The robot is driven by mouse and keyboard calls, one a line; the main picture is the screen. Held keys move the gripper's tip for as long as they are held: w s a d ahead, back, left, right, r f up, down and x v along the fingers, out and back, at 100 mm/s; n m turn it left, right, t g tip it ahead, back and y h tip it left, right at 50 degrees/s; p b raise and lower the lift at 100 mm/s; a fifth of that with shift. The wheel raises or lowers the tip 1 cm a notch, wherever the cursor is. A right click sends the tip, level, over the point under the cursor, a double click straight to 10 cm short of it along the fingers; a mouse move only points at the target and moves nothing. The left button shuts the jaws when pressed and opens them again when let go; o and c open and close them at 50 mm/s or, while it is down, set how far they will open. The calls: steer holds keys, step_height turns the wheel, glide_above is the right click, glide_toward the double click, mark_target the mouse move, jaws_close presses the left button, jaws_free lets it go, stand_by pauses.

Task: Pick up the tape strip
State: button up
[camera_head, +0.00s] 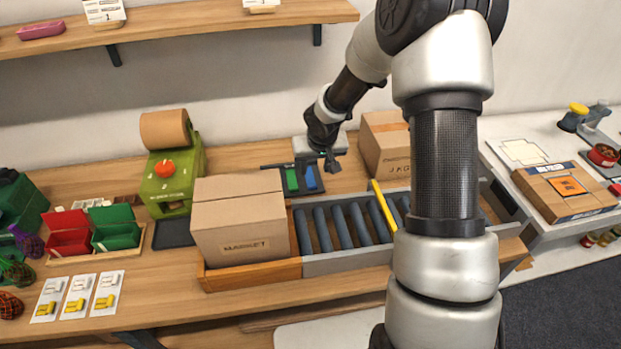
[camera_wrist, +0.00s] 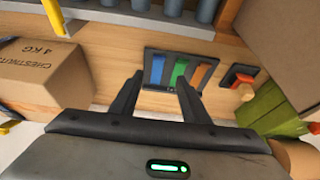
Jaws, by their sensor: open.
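A dark tray (camera_wrist: 149,58) holds a blue strip (camera_wrist: 158,70), a green strip (camera_wrist: 178,74) and an orange strip (camera_wrist: 201,76) side by side. Which of these is the tape strip, I cannot tell. In the head view the green strip (camera_head: 291,180) and blue strip (camera_head: 311,178) show on the workbench near the back, behind the roller conveyor. My gripper (camera_wrist: 160,80) is open and empty. Its fingers point toward the tray in the wrist view. In the head view my gripper (camera_head: 331,161) is over the bench at the tray's right side.
A carton marked MARKET (camera_head: 240,222) sits left of the roller conveyor (camera_head: 336,226), with a yellow bar (camera_head: 383,207) across it. A chestnut carton (camera_head: 386,143) stands right of the tray; it is left in the wrist view (camera_wrist: 43,72). A green machine (camera_head: 171,185) stands left.

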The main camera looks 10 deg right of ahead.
glide_toward(313, 189)
steer(key=w, duration=0.1)
steer(key=shift+s+x, duration=0.2)
steer(key=shift+x, duration=1.3)
steer(key=shift+s+x, duration=0.15)
steer(key=shift+x, duration=1.35)
steer(key=shift+f, duration=0.1)
steer(key=shift+c, duration=0.4)
jaws_close()
